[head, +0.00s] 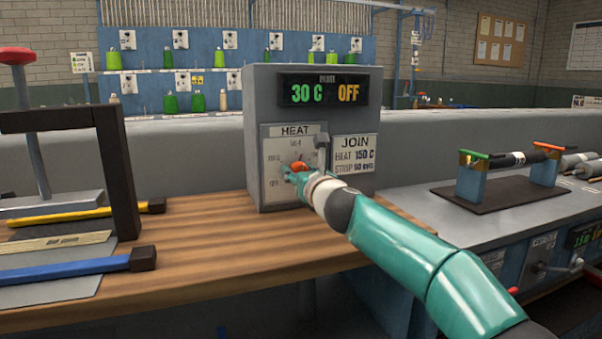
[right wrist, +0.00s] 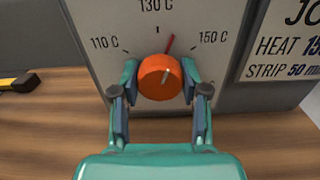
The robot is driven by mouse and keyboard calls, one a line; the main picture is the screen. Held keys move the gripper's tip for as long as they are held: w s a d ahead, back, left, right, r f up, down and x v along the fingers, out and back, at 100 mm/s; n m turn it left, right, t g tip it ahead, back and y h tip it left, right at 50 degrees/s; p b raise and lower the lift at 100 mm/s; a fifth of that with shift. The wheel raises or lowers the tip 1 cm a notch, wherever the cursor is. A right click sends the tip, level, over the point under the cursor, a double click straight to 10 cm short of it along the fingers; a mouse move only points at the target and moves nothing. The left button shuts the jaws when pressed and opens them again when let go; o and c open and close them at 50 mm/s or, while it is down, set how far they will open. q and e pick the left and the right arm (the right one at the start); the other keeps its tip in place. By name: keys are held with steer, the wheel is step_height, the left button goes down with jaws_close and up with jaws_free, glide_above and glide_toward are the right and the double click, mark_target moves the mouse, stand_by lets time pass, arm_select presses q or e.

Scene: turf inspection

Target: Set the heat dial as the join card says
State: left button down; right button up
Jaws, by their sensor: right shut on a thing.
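The heater box (head: 260,100) stands on the wooden bench, and its display (head: 322,91) reads 30 C and OFF. The orange heat dial (right wrist: 160,78) sits on its pale HEAT plate (right wrist: 100,15). A red pointer (right wrist: 170,43) above the dial points between the 130 C and 150 C marks. The join card (head: 354,154) reads HEAT 150 C and a STRIP length in mm. My right gripper (right wrist: 159,72) is shut on the dial, one finger on each side; it also shows in the head view (head: 297,174). My left gripper is not in view.
A press with a red knob (head: 16,56), a yellow-handled tool (head: 75,213) and a blue-handled tool (head: 65,269) are at left. A clamp stand (head: 500,192) is at right. The bench (head: 195,255) before the heater is clear.

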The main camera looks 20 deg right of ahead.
steer(key=m, duration=0.4)
steer(key=shift+s+r, duration=0.1)
steer(key=shift+r, duration=0.3)
steer(key=shift+m+b, duration=0.4)
steer(key=shift+m, duration=1.3)
steer(key=shift+d, duration=0.1)
steer(key=o, duration=1.1)
steer(key=shift+o, duration=0.2)
steer(key=shift+f, duration=0.2)
